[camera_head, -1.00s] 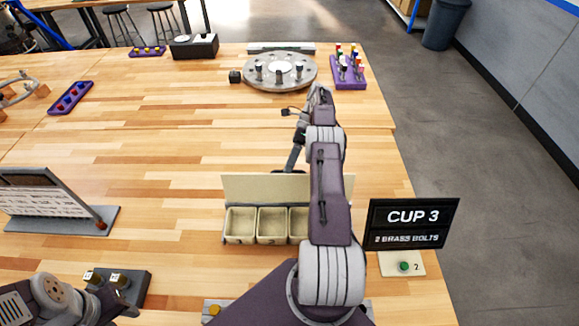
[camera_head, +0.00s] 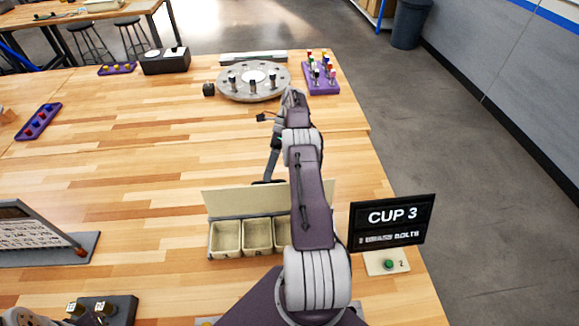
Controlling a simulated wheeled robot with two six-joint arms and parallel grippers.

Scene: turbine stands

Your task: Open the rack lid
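A pale beige rack (camera_head: 212,240) with open cups in a row stands on the table in front of me; my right arm covers its right side. Its flat beige lid (camera_head: 235,201) stands up along the rack's far edge, leaving the cups uncovered. My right gripper (camera_head: 268,181) points down just behind the lid. It is small and dark, and I cannot tell whether its fingers are open or touch the lid. My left gripper (camera_head: 85,319) shows only as a sliver at the bottom left edge, beside a dark block.
A dark block with brass pieces (camera_head: 112,308) sits at lower left. A CUP 3 sign (camera_head: 390,222) stands right of the rack, above a plate with a green button (camera_head: 388,264). A round grey turntable (camera_head: 228,92) and purple bolt tray (camera_head: 322,88) are at the back. The table's middle is clear.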

